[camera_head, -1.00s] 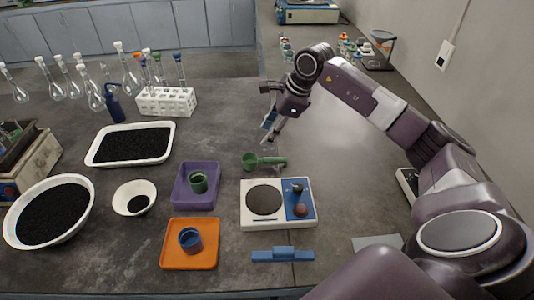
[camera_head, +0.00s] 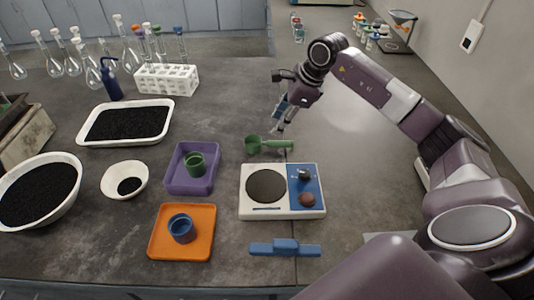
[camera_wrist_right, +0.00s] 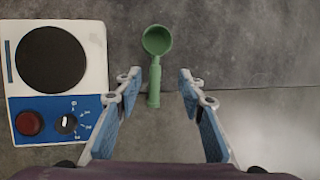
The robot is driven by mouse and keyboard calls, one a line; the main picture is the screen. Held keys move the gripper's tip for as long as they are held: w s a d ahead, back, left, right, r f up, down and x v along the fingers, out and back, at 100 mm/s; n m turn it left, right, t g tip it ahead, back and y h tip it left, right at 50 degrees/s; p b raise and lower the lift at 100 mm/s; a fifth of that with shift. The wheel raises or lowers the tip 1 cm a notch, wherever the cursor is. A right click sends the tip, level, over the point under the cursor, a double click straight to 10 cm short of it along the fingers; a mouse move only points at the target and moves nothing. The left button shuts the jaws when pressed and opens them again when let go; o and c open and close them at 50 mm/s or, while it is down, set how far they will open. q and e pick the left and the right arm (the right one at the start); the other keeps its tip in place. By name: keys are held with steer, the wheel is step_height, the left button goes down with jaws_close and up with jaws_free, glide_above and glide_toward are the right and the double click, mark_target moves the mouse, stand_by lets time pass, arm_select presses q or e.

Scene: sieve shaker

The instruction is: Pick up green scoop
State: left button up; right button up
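The green scoop (camera_head: 268,143) lies on the dark table just behind the white and blue device. In the right wrist view the scoop (camera_wrist_right: 155,60) has its round cup at the top and its handle pointing down between my fingers. My right gripper (camera_head: 279,130) is open, above and beside the scoop's handle. In the wrist view the open fingers of my right gripper (camera_wrist_right: 157,82) stand apart on both sides of the handle, touching nothing. My left gripper is not in view.
The device (camera_head: 283,213) with a round black plate stands close to the scoop. A purple tray (camera_head: 173,181) and an orange tray (camera_head: 158,247) hold cups at the left. A blue tool (camera_head: 285,248) lies in front. The table right of the scoop is clear.

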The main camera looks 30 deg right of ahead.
mark_target(268, 142)
steer(key=x, duration=0.6)
steer(key=s+x, duration=0.1)
steer(key=x, duration=0.2)
steer(key=shift+a+f, duration=0.15)
steer(key=shift+f, duration=0.3)
steer(key=shift+w+f, duration=0.2)
steer(key=shift+f, duration=0.1)
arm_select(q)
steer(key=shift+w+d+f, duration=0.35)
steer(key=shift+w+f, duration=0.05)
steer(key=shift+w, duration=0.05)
arm_select(e)
steer(key=shift+c, duration=0.4)
steer(key=shift+r, duration=0.1)
jaws_close()
